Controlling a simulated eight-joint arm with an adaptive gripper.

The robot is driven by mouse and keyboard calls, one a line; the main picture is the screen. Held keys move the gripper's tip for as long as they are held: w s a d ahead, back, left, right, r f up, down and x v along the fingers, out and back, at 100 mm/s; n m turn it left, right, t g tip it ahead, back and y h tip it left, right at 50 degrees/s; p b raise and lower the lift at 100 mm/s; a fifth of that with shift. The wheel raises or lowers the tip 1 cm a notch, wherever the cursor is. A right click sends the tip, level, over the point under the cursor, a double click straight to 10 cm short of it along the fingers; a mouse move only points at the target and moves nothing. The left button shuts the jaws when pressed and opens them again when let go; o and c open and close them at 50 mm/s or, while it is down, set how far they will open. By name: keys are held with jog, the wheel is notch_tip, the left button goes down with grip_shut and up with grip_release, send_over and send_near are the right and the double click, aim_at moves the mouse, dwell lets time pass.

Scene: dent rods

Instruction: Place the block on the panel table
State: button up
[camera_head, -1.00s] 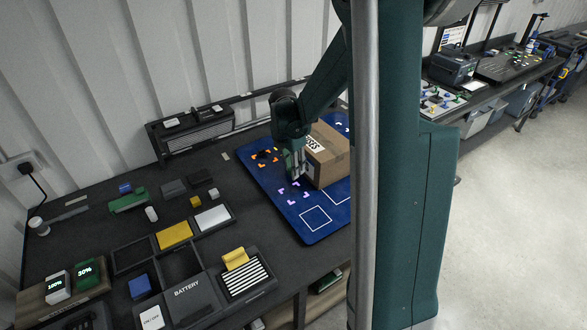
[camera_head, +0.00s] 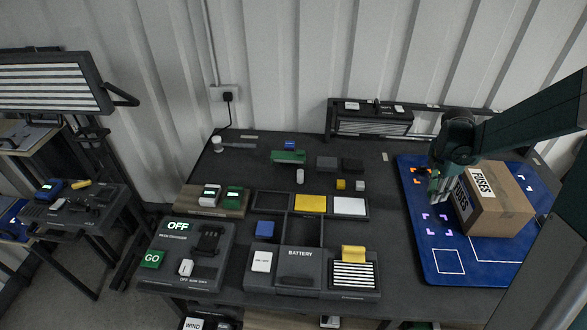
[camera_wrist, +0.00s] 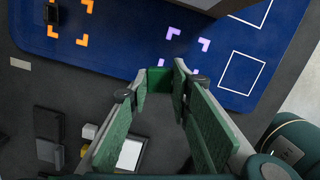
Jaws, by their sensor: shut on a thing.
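My gripper (camera_head: 436,190) is over the blue mat at the right of the dark table, left of the cardboard box. In the wrist view my gripper (camera_wrist: 162,82) has its fingers closed on a small green block (camera_wrist: 160,78). The block is hard to tell from the green finger pads in the head view. Purple corner marks (camera_head: 437,224) lie on the mat just below the gripper. The dark table (camera_head: 225,170) carries a control panel (camera_head: 205,235) with lit OFF and GO signs at its front left. I cannot tell which table is the panel table.
The cardboard box (camera_head: 490,203) marked FUSES stands close right of my gripper on the blue mat (camera_head: 480,268). A battery tray (camera_head: 300,265) and several small blocks fill the table's middle. A striped lit panel (camera_head: 50,85) and a small side table (camera_head: 75,208) stand at the left.

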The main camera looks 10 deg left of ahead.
jog(key=w+a+n, duration=0.2)
jog(key=w+a, duration=0.3)
jog(key=a, duration=0.5)
jog(key=w+a+n, duration=0.1)
jog(key=w+a, duration=0.4)
jog(key=a, duration=0.4)
jog(key=n+b, duration=0.1)
jog(key=n, duration=0.2)
send_over(322, 185)
jog(key=f, duration=0.2)
jog(key=shift+s+a+r+t+y, duration=0.15)
jog(key=shift+s+a+t+y, duration=0.15)
jog(key=shift+t, duration=0.1)
jog(key=shift+f+b, duration=0.45)
jog(key=shift+f, duration=2.7)
jog(key=shift+f, duration=0.15)
jog(key=shift+f, duration=1.7)
jog(key=shift+f, duration=0.15)
